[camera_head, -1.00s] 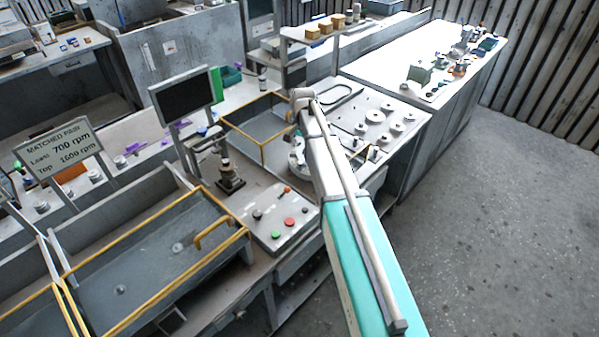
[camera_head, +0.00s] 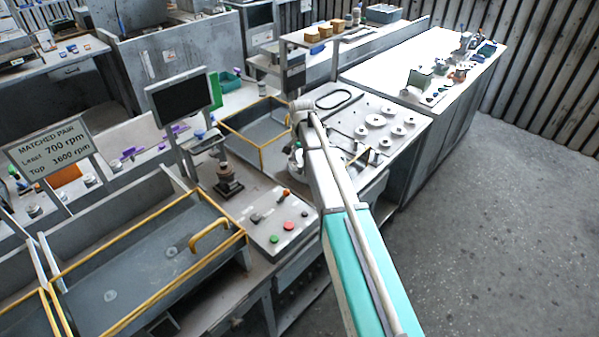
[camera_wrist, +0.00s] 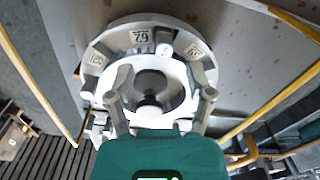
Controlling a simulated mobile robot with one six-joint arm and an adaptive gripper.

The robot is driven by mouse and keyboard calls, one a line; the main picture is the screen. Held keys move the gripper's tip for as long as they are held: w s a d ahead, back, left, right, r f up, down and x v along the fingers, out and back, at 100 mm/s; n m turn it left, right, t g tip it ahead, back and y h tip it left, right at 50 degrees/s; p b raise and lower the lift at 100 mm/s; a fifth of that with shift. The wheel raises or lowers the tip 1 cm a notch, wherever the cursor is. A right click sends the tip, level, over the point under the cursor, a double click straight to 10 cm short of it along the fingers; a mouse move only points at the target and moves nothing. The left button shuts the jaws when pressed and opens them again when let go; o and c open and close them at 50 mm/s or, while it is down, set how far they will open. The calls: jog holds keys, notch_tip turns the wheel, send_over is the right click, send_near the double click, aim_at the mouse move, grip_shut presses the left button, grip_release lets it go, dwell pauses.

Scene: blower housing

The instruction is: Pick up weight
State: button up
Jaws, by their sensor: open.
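A pale ring (camera_wrist: 113,43) with number labels surrounds the disc. I cannot tell for sure which of these parts is the weight. In the head view, my arm reaches over the bench and hides most of the gripper and ring. Several pale round discs (camera_head: 375,121), possibly weights, lie on the bench plate to the right of my arm.
A button panel (camera_head: 278,222) and a larger yellow-railed tray (camera_head: 150,265) are nearer. Small parts stand on the right table (camera_head: 385,70). The floor at right is clear.

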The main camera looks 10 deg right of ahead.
aim_at(300, 166)
jog(key=shift+w+a+f+b, duration=0.1)
jog(key=shift+f+b, duration=1.2)
jog(key=shift+b, duration=0.05)
jog(key=shift+w+a+f+b, duration=0.1)
jog(key=shift+f+b, duration=1.2)
jog(key=shift+c, duration=0.2)
grip_shut()
